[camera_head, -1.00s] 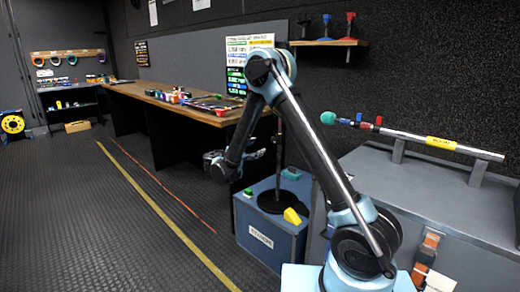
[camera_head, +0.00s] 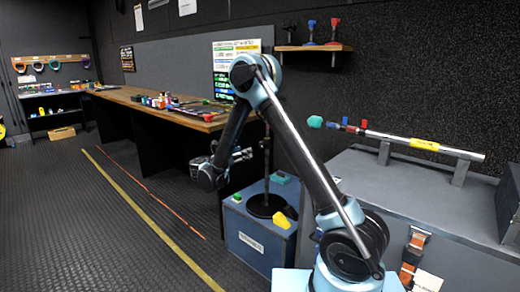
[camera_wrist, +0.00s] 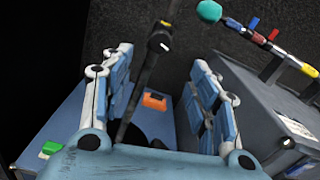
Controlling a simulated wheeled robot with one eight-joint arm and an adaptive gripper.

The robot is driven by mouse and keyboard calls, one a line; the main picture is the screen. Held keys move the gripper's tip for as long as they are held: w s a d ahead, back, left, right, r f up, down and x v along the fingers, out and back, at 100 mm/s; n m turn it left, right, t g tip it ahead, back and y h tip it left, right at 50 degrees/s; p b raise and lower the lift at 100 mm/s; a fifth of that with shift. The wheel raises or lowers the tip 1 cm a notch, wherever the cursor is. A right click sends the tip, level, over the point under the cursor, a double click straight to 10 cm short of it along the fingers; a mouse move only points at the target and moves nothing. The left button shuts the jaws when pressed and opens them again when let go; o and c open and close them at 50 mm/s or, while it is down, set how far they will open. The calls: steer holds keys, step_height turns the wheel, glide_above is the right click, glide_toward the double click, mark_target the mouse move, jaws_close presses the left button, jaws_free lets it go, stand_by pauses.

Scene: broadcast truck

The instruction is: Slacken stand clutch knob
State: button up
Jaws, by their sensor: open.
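The stand is a thin black pole (camera_head: 267,165) on a round black base, upright on a blue case (camera_head: 250,236). In the wrist view the pole (camera_wrist: 147,75) runs up between my fingers from the dark base. A black clutch knob (camera_wrist: 159,41) with a pale mark sits on the pole, just beyond the fingertips. My gripper (camera_head: 247,154) is open and empty, beside the pole at about mid-height. The wrist view shows its two blue fingers (camera_wrist: 161,62) spread on either side of the pole, apart from it. The knob is too small to make out in the head view.
A grey case (camera_head: 405,200) with a silver tube (camera_head: 465,153) on brackets stands at right. A yellow block (camera_head: 281,220) and a green block (camera_head: 237,198) lie on the blue case. A long bench (camera_head: 190,113) runs behind.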

mark_target(261, 146)
steer(key=x, duration=1.3)
steer(key=c, duration=1.1)
